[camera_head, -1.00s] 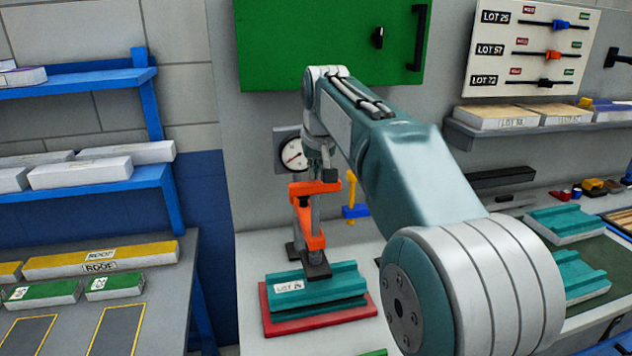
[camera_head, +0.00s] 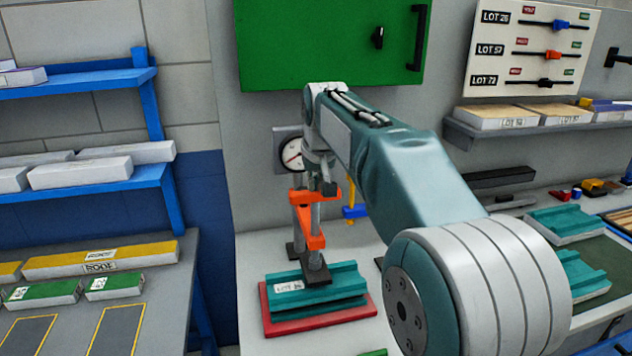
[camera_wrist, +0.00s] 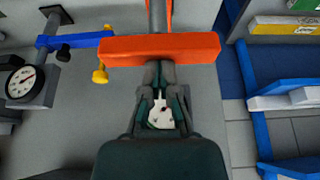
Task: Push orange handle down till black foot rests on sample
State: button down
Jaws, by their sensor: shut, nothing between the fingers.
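The orange handle (camera_head: 300,195) of the press stands behind the sample in the head view, above an orange arm (camera_head: 313,241). In the wrist view it is a wide orange bar (camera_wrist: 160,49). My gripper (camera_wrist: 165,68) is shut and empty, its fingertips at the bar's near edge, seeming to touch it. In the head view my gripper (camera_head: 327,184) is just above the handle, partly hidden by my arm. The black foot (camera_head: 317,275) is at the top of the teal sample (camera_head: 345,279); whether it fully rests there I cannot tell. The sample lies on a red base (camera_head: 290,327).
A green cabinet (camera_head: 320,45) hangs above. Blue shelves (camera_head: 90,190) are at left. More teal panels (camera_head: 565,222) lie at right.

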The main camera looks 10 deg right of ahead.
aim_at(316, 193)
jog(key=shift+f, duration=1.8)
jog(key=shift+r, duration=3.1)
jog(key=shift+s, duration=0.1)
